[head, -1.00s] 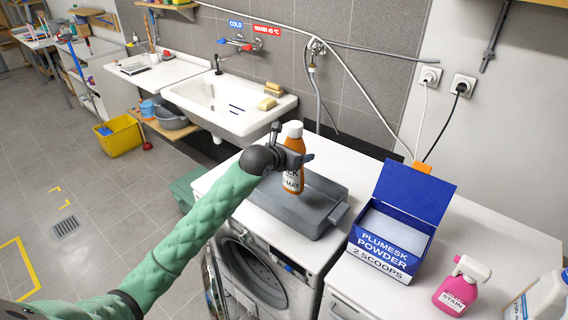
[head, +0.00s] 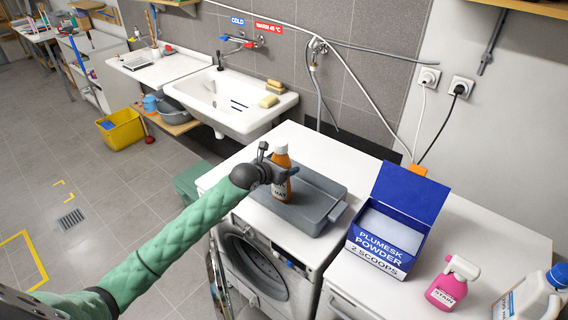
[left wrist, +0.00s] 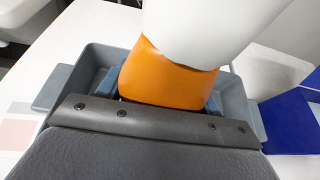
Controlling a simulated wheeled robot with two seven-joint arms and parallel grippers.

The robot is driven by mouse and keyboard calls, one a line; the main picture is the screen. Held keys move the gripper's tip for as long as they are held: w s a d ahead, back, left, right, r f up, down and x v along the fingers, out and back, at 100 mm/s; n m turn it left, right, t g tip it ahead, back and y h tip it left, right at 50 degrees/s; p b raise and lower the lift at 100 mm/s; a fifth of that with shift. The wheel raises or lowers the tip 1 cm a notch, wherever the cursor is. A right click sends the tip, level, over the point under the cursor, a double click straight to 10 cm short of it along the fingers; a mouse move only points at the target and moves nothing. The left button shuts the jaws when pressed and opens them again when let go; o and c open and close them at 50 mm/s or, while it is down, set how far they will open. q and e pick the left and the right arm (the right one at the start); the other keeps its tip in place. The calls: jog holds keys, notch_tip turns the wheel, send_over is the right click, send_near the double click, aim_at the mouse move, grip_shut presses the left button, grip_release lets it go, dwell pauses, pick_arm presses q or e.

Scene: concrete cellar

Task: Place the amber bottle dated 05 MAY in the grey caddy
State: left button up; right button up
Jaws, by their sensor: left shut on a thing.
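The amber bottle (head: 281,177) with a white cap stands upright at the grey caddy (head: 317,217) on top of the white washing machine. Its label is partly covered by my gripper; the letters that show are too small to read surely. My left gripper (head: 284,174) is shut on the bottle from the left side. In the left wrist view the orange bottle body (left wrist: 168,76) and its white cap fill the middle, with the caddy's grey rim (left wrist: 90,60) behind and around it. I cannot tell whether the bottle's base touches the caddy floor. My right gripper is not in view.
An open blue powder box (head: 385,238) stands right of the caddy, with a pink spray bottle (head: 446,292) and a white jug (head: 530,298) further right. A sink (head: 225,100) is behind left. The washing machine door hangs open below.

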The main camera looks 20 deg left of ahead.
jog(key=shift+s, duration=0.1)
pick_arm(q)
jog(key=shift+f, duration=0.1)
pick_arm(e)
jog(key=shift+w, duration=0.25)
pick_arm(q)
jog(key=o, duration=1.5)
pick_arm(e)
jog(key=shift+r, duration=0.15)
pick_arm(q)
jog(key=shift+b+v, duration=2.55)
jog(key=shift+v, duration=3.5)
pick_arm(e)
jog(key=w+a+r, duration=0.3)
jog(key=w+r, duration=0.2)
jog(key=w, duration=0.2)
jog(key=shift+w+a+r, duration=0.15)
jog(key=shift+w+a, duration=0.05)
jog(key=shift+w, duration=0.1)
